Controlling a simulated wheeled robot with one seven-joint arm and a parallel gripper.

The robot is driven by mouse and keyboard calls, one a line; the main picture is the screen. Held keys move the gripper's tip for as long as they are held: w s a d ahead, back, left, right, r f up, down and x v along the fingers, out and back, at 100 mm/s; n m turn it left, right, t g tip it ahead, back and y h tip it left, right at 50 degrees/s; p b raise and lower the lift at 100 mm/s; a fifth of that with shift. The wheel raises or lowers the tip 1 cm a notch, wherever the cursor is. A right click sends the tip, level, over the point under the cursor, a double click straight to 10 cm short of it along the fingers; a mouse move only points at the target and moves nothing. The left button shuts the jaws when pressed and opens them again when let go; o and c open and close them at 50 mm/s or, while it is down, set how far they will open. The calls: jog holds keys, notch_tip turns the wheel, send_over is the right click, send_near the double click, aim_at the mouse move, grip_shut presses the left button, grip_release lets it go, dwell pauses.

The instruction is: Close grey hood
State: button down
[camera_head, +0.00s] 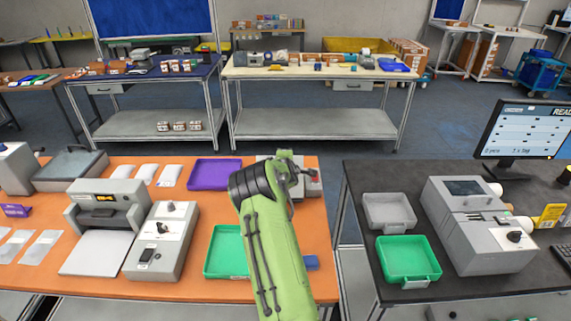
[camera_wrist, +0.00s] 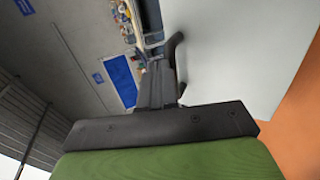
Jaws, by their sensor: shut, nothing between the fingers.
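My gripper (camera_head: 296,174) is at the end of my green arm, over the far right part of the orange table, and its fingers are hard to make out there. In the wrist view the dark fingers of my gripper (camera_wrist: 164,78) are together and hold nothing. A large smooth light-grey panel (camera_wrist: 235,50) fills the right of that view, close beside the fingers; it may be the grey hood. I cannot tell whether they touch. In the head view a grey device (camera_head: 312,187) stands right behind my gripper, mostly hidden by it, so its hood position is unclear.
The orange table (camera_head: 215,289) also holds a purple tray (camera_head: 215,174), a green tray (camera_head: 226,252) partly behind my arm, a grey-white printer-like machine (camera_head: 108,203) and a grey control box (camera_head: 163,242). A dark table on the right holds another grey machine (camera_head: 480,228).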

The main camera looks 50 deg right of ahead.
jog(key=b+x, duration=0.1)
jog(key=x, duration=0.1)
jog(key=b+x, duration=0.1)
jog(key=x, duration=0.2)
jog(key=b+x, duration=0.1)
jog(key=x, duration=0.1)
jog(key=shift+w+d+r, duration=0.15)
jog(key=shift+w+d, duration=0.15)
jog(key=shift+w, duration=0.05)
jog(key=shift+b+x, duration=0.4)
jog(key=shift+x, duration=0.65)
jog(key=shift+r, duration=0.1)
jog(key=s+a+r+p, duration=0.1)
jog(key=a+r, duration=0.1)
jog(key=r, duration=0.9)
jog(key=s+a+r+p, duration=0.1)
jog(key=r+p, duration=0.1)
jog(key=r, duration=1)
jog(key=shift+s+a+r, duration=0.2)
jog(key=shift+s+a, duration=0.15)
jog(key=shift+a, duration=0.05)
